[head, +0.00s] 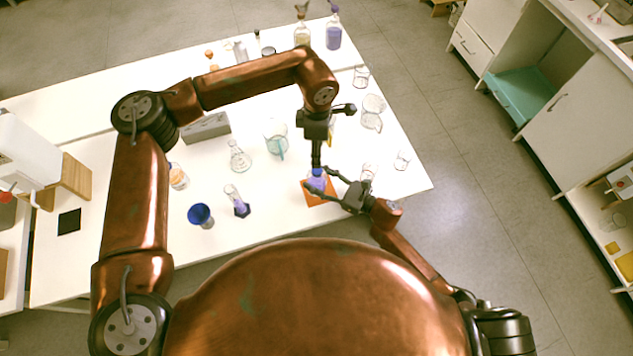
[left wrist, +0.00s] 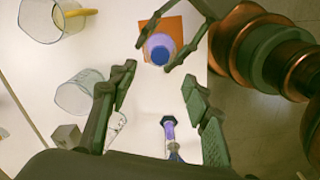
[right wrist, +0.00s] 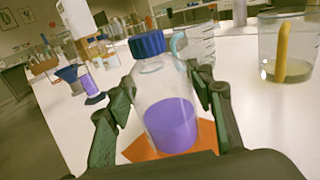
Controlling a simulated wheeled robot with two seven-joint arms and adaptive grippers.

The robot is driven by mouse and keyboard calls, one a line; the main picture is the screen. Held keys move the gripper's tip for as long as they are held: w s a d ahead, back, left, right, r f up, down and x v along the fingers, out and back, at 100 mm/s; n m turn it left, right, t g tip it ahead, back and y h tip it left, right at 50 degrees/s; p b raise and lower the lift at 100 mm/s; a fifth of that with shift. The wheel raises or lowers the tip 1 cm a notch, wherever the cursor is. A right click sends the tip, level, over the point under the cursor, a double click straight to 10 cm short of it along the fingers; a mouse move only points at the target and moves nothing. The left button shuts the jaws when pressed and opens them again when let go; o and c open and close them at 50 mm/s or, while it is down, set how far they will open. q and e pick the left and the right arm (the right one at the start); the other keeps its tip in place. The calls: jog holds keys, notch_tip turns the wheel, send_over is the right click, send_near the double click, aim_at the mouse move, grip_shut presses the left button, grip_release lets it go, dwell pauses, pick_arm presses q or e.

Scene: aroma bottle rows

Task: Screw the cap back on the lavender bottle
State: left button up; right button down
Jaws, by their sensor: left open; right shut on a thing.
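The lavender bottle (right wrist: 168,112) is clear glass with purple liquid and stands upright on an orange square (right wrist: 195,145). A blue ribbed cap (right wrist: 147,44) sits on its neck; how tight it is cannot be told. The cap also shows from above in the left wrist view (left wrist: 160,54). My right gripper (right wrist: 163,90) is shut on the bottle's body, one finger on each side. It reaches in from the right in the head view (head: 325,184). My left gripper (left wrist: 158,82) is open and empty, pointing down above the table close to the bottle; its fingers are not around the cap.
A beaker with a yellow stick (right wrist: 285,50), another beaker (head: 275,138) and a conical flask (head: 239,158) stand beyond the bottle. A purple-filled tube (head: 238,205) and a blue funnel-like vessel (head: 200,215) stand to the left.

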pick_arm(q)
jog(key=shift+r, duration=0.85)
pick_arm(e)
jog(key=c, duration=0.9)
grip_release()
jog(key=shift+o, duration=0.2)
jog(key=shift+d, duration=0.1)
jog(key=v, duration=1.2)
jog(key=shift+r, duration=0.1)
